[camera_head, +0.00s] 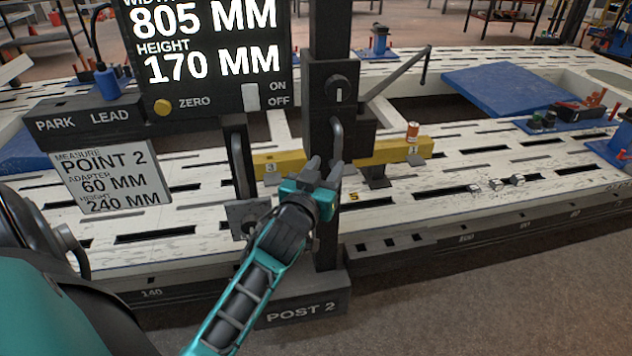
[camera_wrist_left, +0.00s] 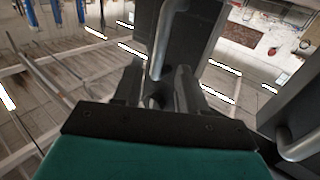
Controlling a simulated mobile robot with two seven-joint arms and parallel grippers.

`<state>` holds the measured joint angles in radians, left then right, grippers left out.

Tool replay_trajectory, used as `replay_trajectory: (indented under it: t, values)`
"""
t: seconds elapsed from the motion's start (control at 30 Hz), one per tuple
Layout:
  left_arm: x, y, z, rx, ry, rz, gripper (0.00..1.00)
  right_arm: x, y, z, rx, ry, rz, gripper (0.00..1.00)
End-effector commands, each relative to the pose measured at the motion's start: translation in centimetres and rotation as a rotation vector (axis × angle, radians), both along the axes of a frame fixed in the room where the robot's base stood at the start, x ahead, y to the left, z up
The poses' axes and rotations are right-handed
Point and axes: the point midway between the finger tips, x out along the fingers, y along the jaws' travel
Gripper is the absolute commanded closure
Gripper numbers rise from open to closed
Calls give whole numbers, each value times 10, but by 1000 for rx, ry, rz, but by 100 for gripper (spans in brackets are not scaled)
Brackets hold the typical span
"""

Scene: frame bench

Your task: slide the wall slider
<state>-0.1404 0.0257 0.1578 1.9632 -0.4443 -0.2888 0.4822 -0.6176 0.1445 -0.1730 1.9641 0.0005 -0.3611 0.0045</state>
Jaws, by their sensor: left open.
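A dark upright post (camera_head: 327,225) labelled POST 2 carries a dark block (camera_head: 332,90) with a round knob. A grey bar handle (camera_head: 337,140) stands on the block's lower front; it also shows in the wrist view (camera_wrist_left: 160,42). My left gripper (camera_head: 324,170) is open just below and in front of this handle. In the wrist view my left fingers (camera_wrist_left: 158,80) are apart, with the handle's lower end between or just beyond their tips. I cannot tell whether they touch it. Which part is the wall slider is not marked. My right gripper is not in view.
A second bar handle (camera_head: 238,165) stands left of the post. A display (camera_head: 205,55) reads 805 MM and 170 MM. A yellow bar (camera_head: 390,155) crosses behind the post, and a lever (camera_head: 395,75) sticks out right.

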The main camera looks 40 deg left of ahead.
Motion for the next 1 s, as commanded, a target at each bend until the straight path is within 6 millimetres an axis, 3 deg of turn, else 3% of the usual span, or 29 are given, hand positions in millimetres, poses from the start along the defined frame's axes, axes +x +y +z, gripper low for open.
replay_trajectory:
  t: [0.1, 0.33, 1.0]
  values:
    - [-22, -6, -1, -1, 2, 0, 59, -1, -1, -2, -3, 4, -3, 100]
    - [-46, -13, 0, -1, -1, 0, 59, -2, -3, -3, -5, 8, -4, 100]
    - [-50, -15, 0, 1, 0, -2, 59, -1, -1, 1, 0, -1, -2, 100]
